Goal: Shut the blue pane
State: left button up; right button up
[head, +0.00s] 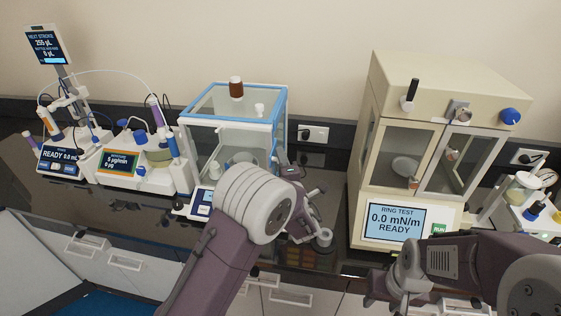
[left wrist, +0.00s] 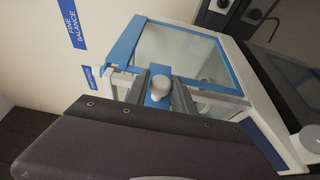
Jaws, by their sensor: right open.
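The fine balance's clear draft shield (head: 235,125) has blue edging around its top and stands left of centre in the head view. In the left wrist view, its blue-edged pane (left wrist: 190,50) fills the upper middle. A pale rounded knob (left wrist: 160,84) sits on a blue strip at the near side. My left gripper (left wrist: 160,92) has one finger on each side of this knob; I cannot tell whether they touch it. In the head view, my left wrist hides the balance's lower right corner. My right gripper (head: 385,284) is open and empty, low at the right, away from the balance.
A cream ring-test cabinet (head: 395,225) stands to the right. A titrator (head: 120,165) with bottles and tubing stands to the left. Dark counter lies between balance and cabinet.

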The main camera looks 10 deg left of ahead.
pick_arm(q)
jog(key=shift+o, duration=0.9)
jog(key=shift+w+f, duration=0.2)
jog(key=shift+w, duration=0.3)
jog(key=shift+s+r, duration=0.25)
jog(key=shift+s, duration=0.2)
jog(key=b+v, duration=0.1)
jog(key=v, duration=0.7)
jog(key=shift+s+d+b, duration=0.2)
jog(key=shift+s+b, duration=0.1)
pick_arm(e)
jog(key=shift+w+f, duration=0.1)
jog(key=shift+f, duration=0.7)
pick_arm(q)
jog(key=shift+f, duration=0.15)
jog(key=shift+a, duration=0.1)
